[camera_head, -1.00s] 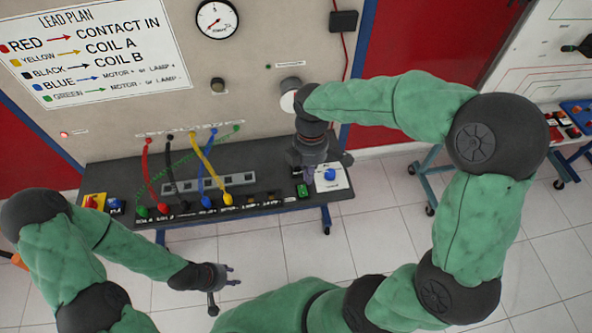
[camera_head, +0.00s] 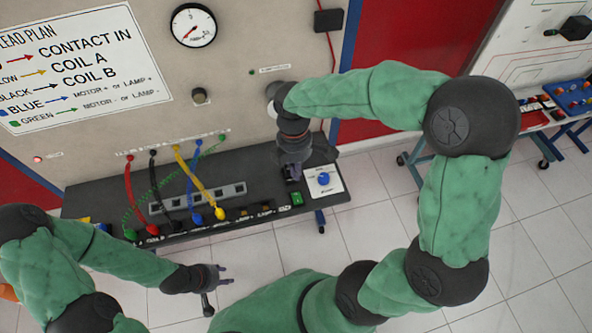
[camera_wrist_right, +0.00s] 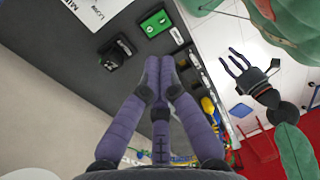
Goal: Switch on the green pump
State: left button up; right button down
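A green switch (camera_head: 297,198) sits at the front right of the dark bench top, left of a white plate with a blue knob (camera_head: 323,178). In the right wrist view a green rocker (camera_wrist_right: 155,22) shows in a black frame, with a small black switch (camera_wrist_right: 115,55) beside it. No label reading pump is legible. My right gripper (camera_head: 293,176) points down over the bench, just behind the green switch; its purple fingers (camera_wrist_right: 158,65) are drawn together with nothing seen between them. My left gripper (camera_head: 224,276) is in front of the bench, fingers spread and empty.
Coloured leads (camera_head: 180,180) arch over the bench left of my right gripper. An upright panel with a gauge (camera_head: 194,25) and lead plan (camera_head: 80,65) rises behind. Tiled floor (camera_head: 400,190) is open at right; another trainer (camera_head: 540,105) stands far right.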

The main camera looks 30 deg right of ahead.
aim_at(298, 200)
jog(key=f, duration=0.3)
jog(key=s+f+b, duration=0.1)
jog(key=f, duration=0.3)
jog(key=f+b, duration=0.1)
jog(key=f, duration=0.2)
jog(key=shift+s+a+f, duration=0.2)
jog(key=shift+s+f, duration=0.05)
jog(key=shift+f, duration=0.15)
jog(key=shift+b, duration=0.35)
